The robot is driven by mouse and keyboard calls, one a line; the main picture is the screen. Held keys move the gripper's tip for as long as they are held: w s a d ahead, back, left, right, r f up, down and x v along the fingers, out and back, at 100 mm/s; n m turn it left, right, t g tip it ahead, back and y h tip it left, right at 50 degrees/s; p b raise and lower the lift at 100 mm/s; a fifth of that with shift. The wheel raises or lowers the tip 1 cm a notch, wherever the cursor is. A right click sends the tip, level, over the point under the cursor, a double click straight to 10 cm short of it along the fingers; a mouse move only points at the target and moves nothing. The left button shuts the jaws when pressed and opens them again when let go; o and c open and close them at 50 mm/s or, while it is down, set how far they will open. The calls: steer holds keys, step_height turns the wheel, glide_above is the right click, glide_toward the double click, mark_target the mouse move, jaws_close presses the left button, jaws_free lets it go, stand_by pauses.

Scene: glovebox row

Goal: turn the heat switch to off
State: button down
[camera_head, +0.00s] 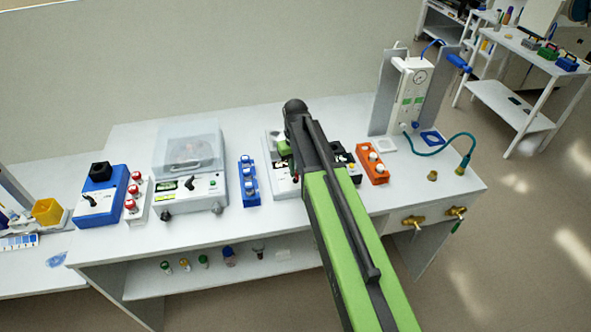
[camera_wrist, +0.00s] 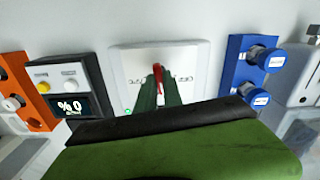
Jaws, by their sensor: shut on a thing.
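The heat switch shows in the wrist view as a red lever (camera_wrist: 159,71) on a white panel (camera_wrist: 197,58). My gripper (camera_wrist: 159,84) has its two dark green fingers shut on the lever, one on each side. The lower part of the lever and the panel's near part are hidden by my fingers and wrist. In the head view my gripper (camera_head: 285,150) is over the white unit (camera_head: 286,189) in the middle of the bench, and my arm covers much of that unit. The lever's marked position cannot be read.
Beside the panel stand a dark unit with a small display (camera_wrist: 68,106) and an orange block (camera_wrist: 28,92) on one side, and a blue rack with blue-capped vials (camera_wrist: 244,62) on the other. A clear-lidded device (camera_head: 190,165) stands further left on the bench.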

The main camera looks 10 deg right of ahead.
steer(key=shift+n, duration=1.1)
steer(key=c, duration=1.5)
jaws_free()
step_height(320, 180, up, 17)
steer(key=p, duration=1.7)
steer(key=shift+r, duration=0.2)
